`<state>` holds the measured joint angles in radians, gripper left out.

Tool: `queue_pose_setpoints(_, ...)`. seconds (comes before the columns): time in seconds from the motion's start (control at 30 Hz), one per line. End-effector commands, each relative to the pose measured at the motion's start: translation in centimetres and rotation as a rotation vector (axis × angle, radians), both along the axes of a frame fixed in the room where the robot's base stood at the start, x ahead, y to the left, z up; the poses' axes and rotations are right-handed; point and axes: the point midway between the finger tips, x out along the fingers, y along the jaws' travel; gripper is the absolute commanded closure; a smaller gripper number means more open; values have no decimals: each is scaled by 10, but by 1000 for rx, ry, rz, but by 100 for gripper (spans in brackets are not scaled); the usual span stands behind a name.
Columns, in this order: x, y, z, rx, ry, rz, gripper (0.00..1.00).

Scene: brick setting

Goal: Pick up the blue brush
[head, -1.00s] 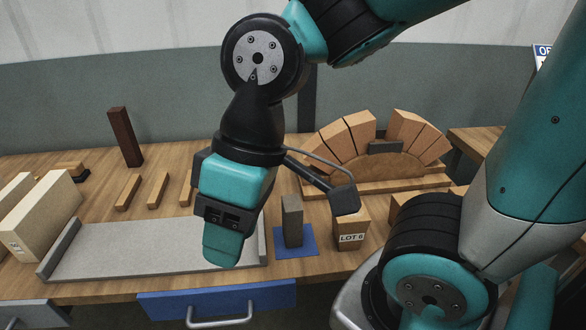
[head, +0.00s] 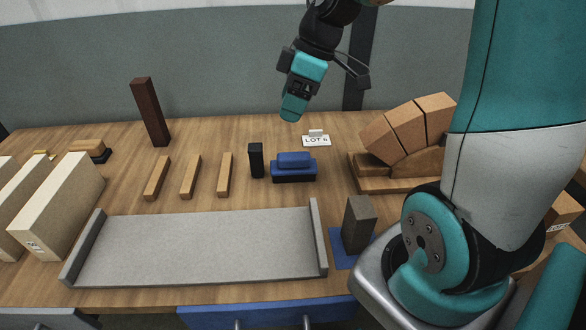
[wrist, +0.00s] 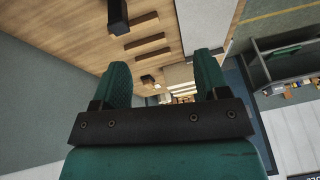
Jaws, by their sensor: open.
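The blue brush (head: 294,168) lies on the wooden table near its middle, just left of the white LOT 6 card's base. It has a blue top and back over a dark lower part. My gripper (head: 292,108) hangs in the air above and behind the brush, apart from it and tilted. In the wrist view my gripper (wrist: 162,82) shows two teal fingers spread apart with nothing held between them. I cannot make out the blue brush in the wrist view.
A black block (head: 256,160) stands close left of the brush. The LOT 6 card (head: 317,140) is behind it. A grey tray (head: 200,250) lies in front, a brick arch (head: 410,130) at right. A grey block (head: 358,224) and tall dark block (head: 150,112) stand upright.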

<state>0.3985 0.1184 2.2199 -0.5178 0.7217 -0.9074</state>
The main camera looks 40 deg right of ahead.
Motion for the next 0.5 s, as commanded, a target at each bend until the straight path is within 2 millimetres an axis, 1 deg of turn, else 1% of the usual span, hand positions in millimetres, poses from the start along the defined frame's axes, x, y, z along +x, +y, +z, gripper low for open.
queue_pose_setpoints(0.03,8,-28,-10,-6,-18,6,32)
queue_pose_setpoints(0.1,14,-57,-18,-17,-47,35,32)
queue_pose_setpoints(0.2,17,-86,-26,-30,-76,65,32)
queue_pose_setpoints(0.27,18,-96,-29,-35,-87,77,32)
queue_pose_setpoints(0.33,18,-101,-34,-37,-92,84,32)
queue_pose_setpoints(0.43,21,-99,-48,-37,-93,90,32)
queue_pose_setpoints(0.5,24,-93,-62,-36,-90,90,32)
